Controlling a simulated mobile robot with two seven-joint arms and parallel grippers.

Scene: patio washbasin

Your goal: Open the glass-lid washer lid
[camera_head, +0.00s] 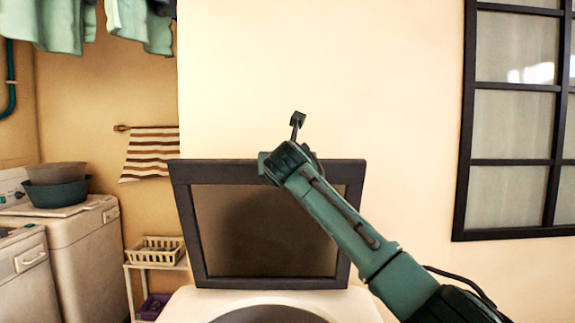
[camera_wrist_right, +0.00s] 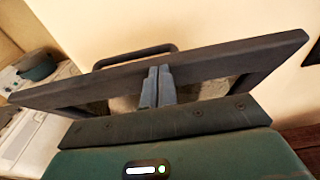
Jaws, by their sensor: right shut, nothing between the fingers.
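The washer's glass lid (camera_head: 245,235) stands nearly upright in the head view, a dark frame around a brownish pane. Below it is the white washer top (camera_head: 180,306) with part of its round dark opening (camera_head: 265,315). My right arm crosses the lid from the lower right, its wrist at the lid's top edge. In the right wrist view my right gripper (camera_wrist_right: 158,72) is shut and empty, its fingers in front of the lid's frame (camera_wrist_right: 225,67). Whether they touch it I cannot tell. A dark handle bar (camera_wrist_right: 135,54) shows beyond the frame's top edge. My left gripper is out of view.
At the left stand other white machines (camera_head: 80,240), one bearing stacked basins (camera_head: 57,185). A cream basket (camera_head: 157,250) sits on a small shelf. A striped towel (camera_head: 150,153) hangs behind. A pale wall (camera_head: 380,80) and a dark-framed window (camera_head: 515,120) lie behind and right.

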